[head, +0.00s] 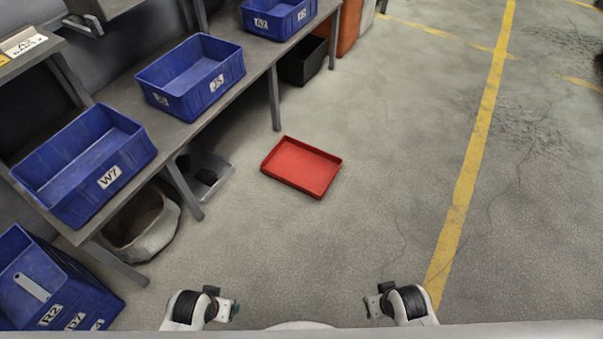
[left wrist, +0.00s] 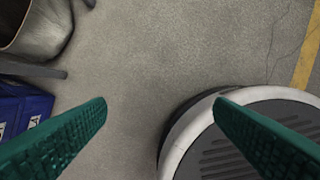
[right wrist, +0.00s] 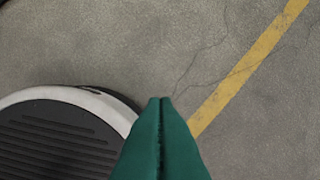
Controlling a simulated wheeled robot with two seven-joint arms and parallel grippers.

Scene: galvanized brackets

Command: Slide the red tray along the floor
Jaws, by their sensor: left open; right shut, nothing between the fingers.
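The red tray (head: 301,167) is shallow and rectangular. It lies flat on the concrete floor ahead of me in the head view, and it looks empty. Neither wrist view shows it. My left gripper (left wrist: 160,98) is open, with its two green fingers wide apart and only floor and my base between and below them. My right gripper (right wrist: 160,100) is shut with its green fingers pressed together and nothing between them. In the head view both arms are low at the bottom edge, well short of the tray.
A grey workbench (head: 276,100) with several blue bins (head: 190,75) runs along the left. Under it are a grey bin (head: 208,175), a pale sack-like container (head: 143,222) and a black crate (head: 303,62). A yellow floor line (head: 470,170) lies right. Floor around the tray is clear.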

